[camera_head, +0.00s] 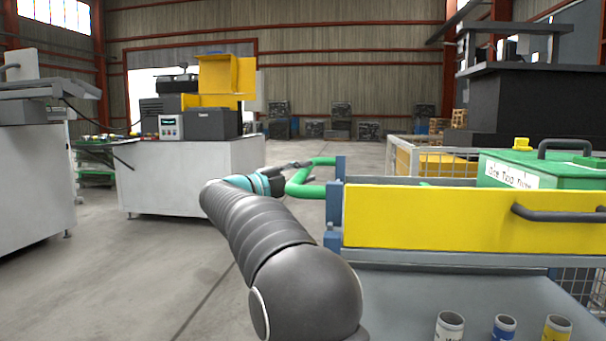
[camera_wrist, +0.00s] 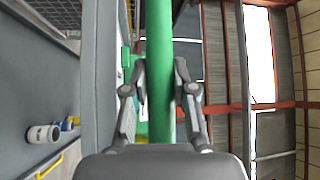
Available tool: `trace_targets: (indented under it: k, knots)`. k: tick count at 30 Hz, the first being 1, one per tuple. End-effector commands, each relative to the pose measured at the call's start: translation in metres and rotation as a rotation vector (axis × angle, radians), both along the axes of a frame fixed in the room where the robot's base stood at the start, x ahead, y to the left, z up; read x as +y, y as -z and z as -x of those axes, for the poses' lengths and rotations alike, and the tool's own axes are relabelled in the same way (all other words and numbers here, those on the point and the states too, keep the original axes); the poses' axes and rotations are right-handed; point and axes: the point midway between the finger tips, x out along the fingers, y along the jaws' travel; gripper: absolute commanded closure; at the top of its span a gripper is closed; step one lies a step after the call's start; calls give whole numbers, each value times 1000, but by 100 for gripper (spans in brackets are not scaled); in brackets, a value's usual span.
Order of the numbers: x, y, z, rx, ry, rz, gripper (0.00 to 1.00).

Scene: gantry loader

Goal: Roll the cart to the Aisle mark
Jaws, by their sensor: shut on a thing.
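The cart (camera_head: 425,222) fills the right of the head view, with blue-grey posts, a yellow side panel and a grey lower deck. Its green push handle (camera_head: 318,161) sticks out to the left from its near end. My gripper (camera_head: 295,173) is at this handle, its fingers partly hidden by the arm and the handle. In the wrist view my gripper (camera_wrist: 160,85) has a finger on each side of the green bar (camera_wrist: 159,35) and is shut on it. No Aisle mark can be made out on the visible floor.
A green labelled box (camera_head: 535,170) shows above the yellow panel. Several small cylinders (camera_head: 503,327) stand on the lower deck. A white machine bench (camera_head: 190,178) stands left of centre and another cabinet (camera_head: 30,180) at far left. Grey floor (camera_head: 150,285) between these and the cart is clear.

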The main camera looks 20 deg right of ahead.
Motion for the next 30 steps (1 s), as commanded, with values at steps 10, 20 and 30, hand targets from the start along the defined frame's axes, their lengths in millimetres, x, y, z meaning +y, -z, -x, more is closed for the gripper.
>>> trace_targets:
  k: [10,20,30]
  knots:
    - [49,-3,-31,2,-21,1,100]
    - [32,1,-25,0,18,-3,67]
    - [43,0,-28,0,-1,-1,48]
